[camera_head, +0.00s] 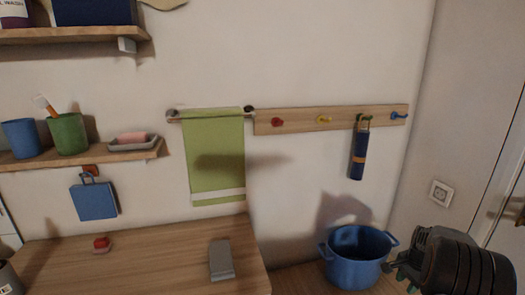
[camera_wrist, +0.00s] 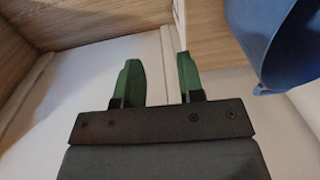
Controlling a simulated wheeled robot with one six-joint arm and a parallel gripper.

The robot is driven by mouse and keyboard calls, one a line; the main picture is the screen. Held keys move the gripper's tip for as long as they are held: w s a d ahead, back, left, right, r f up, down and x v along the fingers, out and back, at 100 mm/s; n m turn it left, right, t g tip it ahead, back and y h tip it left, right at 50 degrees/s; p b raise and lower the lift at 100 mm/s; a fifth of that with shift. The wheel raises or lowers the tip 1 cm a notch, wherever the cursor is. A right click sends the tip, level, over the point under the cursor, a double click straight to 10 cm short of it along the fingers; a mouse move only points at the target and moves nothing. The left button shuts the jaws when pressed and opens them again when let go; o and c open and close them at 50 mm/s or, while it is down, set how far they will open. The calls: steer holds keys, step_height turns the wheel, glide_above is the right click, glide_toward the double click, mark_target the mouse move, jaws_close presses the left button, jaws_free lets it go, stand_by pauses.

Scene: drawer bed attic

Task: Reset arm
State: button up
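My gripper (camera_wrist: 158,60) shows two green fingers with a clear gap between them in the wrist view. Nothing is between the fingers. In the head view my arm is at the lower right, with the gripper (camera_head: 400,278) pointing left, close to the right side of a blue pot (camera_head: 353,272). Whether it touches the pot cannot be told. A blue curved surface (camera_wrist: 292,48), apparently the pot, is at the upper right of the wrist view, apart from the fingers.
A wooden top (camera_head: 150,265) carries a red item (camera_head: 101,244) and a grey item (camera_head: 221,260). A green towel (camera_head: 215,160) hangs on the wall. A hook rail (camera_head: 295,119) holds a dark blue item (camera_head: 359,150). Shelves are at left; a door is at right.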

steer(key=s+a+r+n+t+p, duration=0.1)
steer(key=s+a+r+n+p, duration=0.4)
steer(key=a+r, duration=0.4)
steer(key=s+a+r+n+t+p, duration=0.1)
steer(key=s+a+r+n+p, duration=0.4)
steer(key=a+r, duration=0.5)
steer(key=s+a+r+n+t+p, duration=0.1)
steer(key=s+a+r+n+p, duration=0.4)
steer(key=s+a+r, duration=0.3)
step_height(320, 180, up, 2)
steer(key=a, duration=0.2)
steer(key=shift+a, duration=0.4)
